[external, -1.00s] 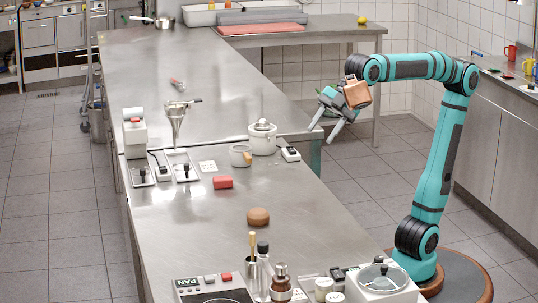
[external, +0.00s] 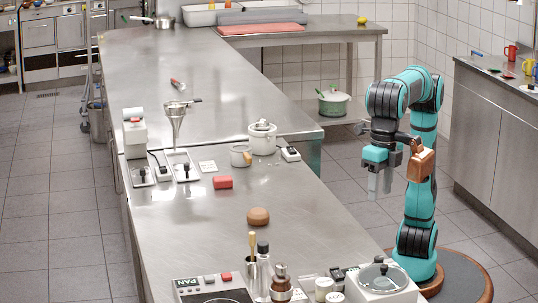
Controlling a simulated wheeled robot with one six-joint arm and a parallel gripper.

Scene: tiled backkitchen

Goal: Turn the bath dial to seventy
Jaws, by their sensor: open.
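A white box with a round, knobbed lid (external: 383,281) stands at the near right end of the steel counter and may be the bath. I cannot make out a dial or its numbers on it. Small dark controls (external: 337,274) sit just left of it, too small to read. My gripper (external: 380,190) hangs pointing down beyond the counter's right edge. It is open and empty, well above and behind the white box, touching nothing.
A hob panel marked PAN (external: 188,284), bottles (external: 280,284) and a jar with a brush (external: 252,268) crowd the near end.

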